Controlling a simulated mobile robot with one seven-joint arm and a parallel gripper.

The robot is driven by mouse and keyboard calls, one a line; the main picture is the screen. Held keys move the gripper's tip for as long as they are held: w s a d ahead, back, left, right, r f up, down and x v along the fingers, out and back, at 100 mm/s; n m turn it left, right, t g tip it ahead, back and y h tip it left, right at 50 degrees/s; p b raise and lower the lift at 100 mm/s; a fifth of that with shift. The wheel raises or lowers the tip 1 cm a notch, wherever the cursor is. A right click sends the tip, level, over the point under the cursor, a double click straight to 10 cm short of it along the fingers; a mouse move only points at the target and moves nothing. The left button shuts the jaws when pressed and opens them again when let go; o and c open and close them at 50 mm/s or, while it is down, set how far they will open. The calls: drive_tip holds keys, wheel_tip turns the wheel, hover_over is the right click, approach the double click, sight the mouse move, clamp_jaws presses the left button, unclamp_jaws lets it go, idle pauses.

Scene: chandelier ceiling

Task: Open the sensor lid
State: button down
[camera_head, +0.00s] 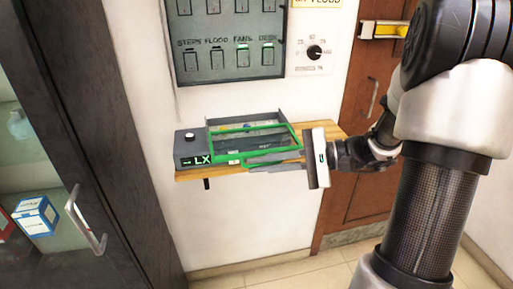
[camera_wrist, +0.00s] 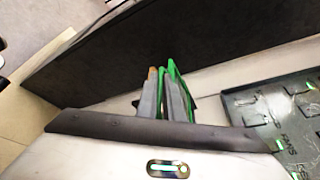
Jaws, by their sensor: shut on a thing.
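The sensor box, a grey case marked LX (camera_head: 190,160), sits on a small wooden wall shelf (camera_head: 225,171). Its green-edged lid frame (camera_head: 250,128) lies to the right of the label block, and some of the box's inside shows through it. How far the lid stands raised is hard to tell. My gripper (camera_head: 264,162) reaches in from the right, with its fingers at the front right edge of the lid. In the wrist view, my gripper (camera_wrist: 165,90) has its fingers close together beside a green edge (camera_wrist: 182,92). The exact contact is partly hidden.
A dark cabinet with glass doors (camera_head: 85,130) stands close at the left, its handle (camera_head: 86,220) sticking out. A switch panel (camera_head: 230,40) and a dial plate (camera_head: 313,52) hang above the shelf. A brown door (camera_head: 355,150) is at the right, behind my arm.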

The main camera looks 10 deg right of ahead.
drive_tip(key=shift+s, duration=1)
drive_tip(key=c, duration=2.2)
unclamp_jaws()
drive_tip(key=shift+d, duration=0.15)
drive_tip(key=p+v, duration=0.2)
drive_tip(key=v, duration=1.5)
drive_tip(key=shift+d, duration=0.1)
